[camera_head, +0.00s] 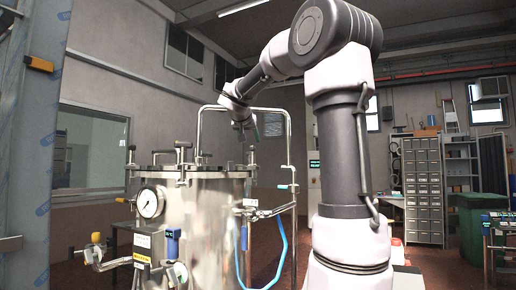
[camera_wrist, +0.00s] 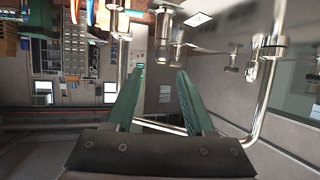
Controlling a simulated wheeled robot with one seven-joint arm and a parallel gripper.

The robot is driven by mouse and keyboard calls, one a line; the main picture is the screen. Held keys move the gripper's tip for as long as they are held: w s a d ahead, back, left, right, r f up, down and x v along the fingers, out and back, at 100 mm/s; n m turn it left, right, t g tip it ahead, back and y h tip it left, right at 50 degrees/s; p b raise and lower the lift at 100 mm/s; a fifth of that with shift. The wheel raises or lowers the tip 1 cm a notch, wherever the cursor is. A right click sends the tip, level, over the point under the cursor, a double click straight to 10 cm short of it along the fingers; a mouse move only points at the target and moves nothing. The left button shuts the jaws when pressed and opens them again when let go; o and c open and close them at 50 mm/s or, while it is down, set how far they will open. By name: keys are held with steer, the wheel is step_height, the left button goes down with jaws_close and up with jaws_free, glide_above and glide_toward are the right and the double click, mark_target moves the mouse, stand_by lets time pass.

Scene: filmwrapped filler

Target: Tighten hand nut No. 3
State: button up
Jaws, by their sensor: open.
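The steel vessel (camera_head: 205,225) has a flat lid with several hand nuts around its rim. One hand nut (camera_head: 183,160) is at the front, one (camera_head: 131,158) at the left and one (camera_head: 251,158) at the right. No number is readable, so I cannot tell which is No. 3. My gripper (camera_head: 249,132) is above the lid's right side, small in the head view. In the wrist view my gripper (camera_wrist: 160,71) has its two green fingers apart with nothing between them. A metal nut post (camera_wrist: 163,28) appears beyond the fingertips, and another (camera_wrist: 234,58) stands to the right.
A bent steel pipe (camera_head: 289,150) rises over the vessel's right side, close to my gripper; it also shows in the wrist view (camera_wrist: 270,90). A pressure gauge (camera_head: 150,202), valves and a blue hose (camera_head: 281,250) are on the vessel. Drawer cabinets (camera_head: 423,185) stand far right.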

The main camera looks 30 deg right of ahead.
steer(key=x, duration=0.7)
jaws_close()
